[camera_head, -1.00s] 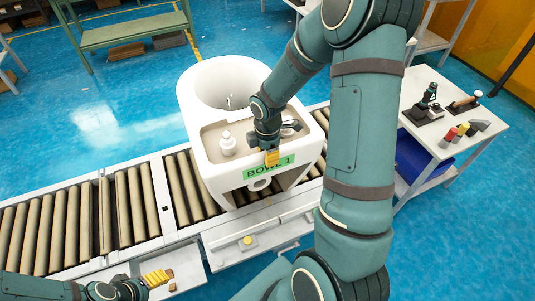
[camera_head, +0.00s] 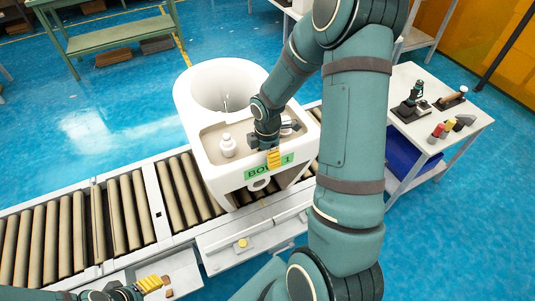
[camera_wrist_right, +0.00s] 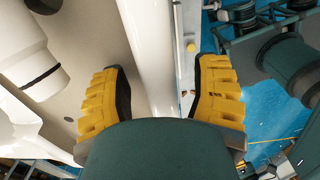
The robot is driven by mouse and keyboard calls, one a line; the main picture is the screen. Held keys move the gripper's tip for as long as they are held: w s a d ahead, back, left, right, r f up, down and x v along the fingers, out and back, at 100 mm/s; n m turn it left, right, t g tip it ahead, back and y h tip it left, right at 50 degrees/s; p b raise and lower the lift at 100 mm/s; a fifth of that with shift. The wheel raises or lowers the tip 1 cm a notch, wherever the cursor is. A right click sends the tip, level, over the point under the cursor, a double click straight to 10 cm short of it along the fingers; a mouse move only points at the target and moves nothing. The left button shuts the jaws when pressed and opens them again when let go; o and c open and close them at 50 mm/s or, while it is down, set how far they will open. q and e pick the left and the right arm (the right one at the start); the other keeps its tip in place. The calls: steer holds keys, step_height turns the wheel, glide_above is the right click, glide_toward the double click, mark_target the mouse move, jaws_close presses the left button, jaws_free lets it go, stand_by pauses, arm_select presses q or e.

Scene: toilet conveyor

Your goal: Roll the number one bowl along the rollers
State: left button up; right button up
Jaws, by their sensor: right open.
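The number one bowl (camera_head: 203,145), a white toilet-shaped body with a green "BOWL 1" label (camera_head: 258,172), stands upright on the conveyor rollers (camera_head: 65,235). My right gripper (camera_head: 274,159) is at its front upper edge, partly covering the label. In the right wrist view, the open yellow fingers (camera_wrist_right: 163,102) sit on either side of the bowl's white wall (camera_wrist_right: 150,45), with a visible gap on the outer side. Contact on the inner side is unclear. My left gripper (camera_head: 150,284) is low at the lower left, apart from the bowl; its opening is unclear.
A white bottle-like part (camera_head: 228,146) stands on the bowl's ledge. Bare rollers extend left of the bowl. A side table (camera_head: 425,135) with tools and a blue bin (camera_head: 405,155) is on the right. A green bench (camera_head: 115,32) stands at the back left.

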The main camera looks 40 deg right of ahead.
steer(key=shift+r, duration=0.15)
step_height(320, 180, up, 12)
stand_by(0.4)
steer(key=s+a+r, duration=0.1)
steer(key=s+a, duration=0.1)
steer(key=s, duration=0.6)
steer(key=s+a+r, duration=0.1)
steer(key=s+a, duration=0.2)
steer(key=s, duration=0.6)
steer(key=shift+a+r, duration=0.25)
steer(key=shift+r, duration=0.1)
